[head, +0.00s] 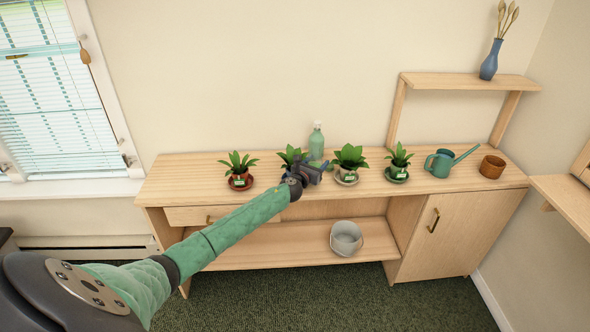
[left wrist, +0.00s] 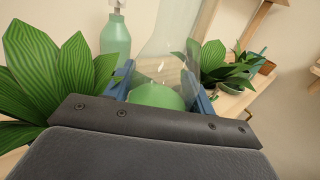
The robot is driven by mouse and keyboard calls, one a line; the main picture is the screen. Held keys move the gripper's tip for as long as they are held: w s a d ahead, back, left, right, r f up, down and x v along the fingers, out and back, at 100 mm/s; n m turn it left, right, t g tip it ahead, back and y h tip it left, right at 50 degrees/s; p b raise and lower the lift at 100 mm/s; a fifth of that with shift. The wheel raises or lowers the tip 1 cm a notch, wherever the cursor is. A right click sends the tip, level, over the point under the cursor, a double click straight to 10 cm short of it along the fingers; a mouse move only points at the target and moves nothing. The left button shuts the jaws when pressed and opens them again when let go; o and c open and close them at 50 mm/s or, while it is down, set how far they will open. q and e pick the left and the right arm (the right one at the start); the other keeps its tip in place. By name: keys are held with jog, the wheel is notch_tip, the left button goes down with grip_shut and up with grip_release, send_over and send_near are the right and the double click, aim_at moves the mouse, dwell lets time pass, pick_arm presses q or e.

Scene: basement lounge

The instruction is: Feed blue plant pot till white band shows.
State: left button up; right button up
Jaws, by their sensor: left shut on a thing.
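My left gripper (head: 314,170) is over the front of the shelf top, at the second plant from the left. In the left wrist view its blue fingers (left wrist: 160,86) are shut on a clear vessel (left wrist: 168,52) with green liquid (left wrist: 156,96) in it. The second plant (head: 290,155) shows its leaves; my gripper hides its pot, so I cannot tell that pot's colour. Striped leaves (left wrist: 45,75) stand left of the vessel in the wrist view. The other pots look reddish-brown (head: 239,181), white (head: 347,175) and green (head: 397,173). No white band can be made out.
A green pump bottle (head: 316,142) stands behind the plants. A teal watering can (head: 440,163) and a brown pot (head: 492,167) are to the right. A grey bucket (head: 346,238) sits on the lower shelf. The shelf top (head: 190,176) is bare at the left.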

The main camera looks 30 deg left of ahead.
aim_at(320, 156)
pick_arm(q)
jog(key=r+p, duration=0.1)
jog(key=d+r+p, duration=0.1)
jog(key=r, duration=0.1)
jog(key=shift+r, duration=0.2)
jog(key=shift+a+r+p, duration=0.25)
jog(key=shift+r+p, duration=0.75)
jog(key=shift+p, duration=0.1)
jog(key=shift+d, duration=0.1)
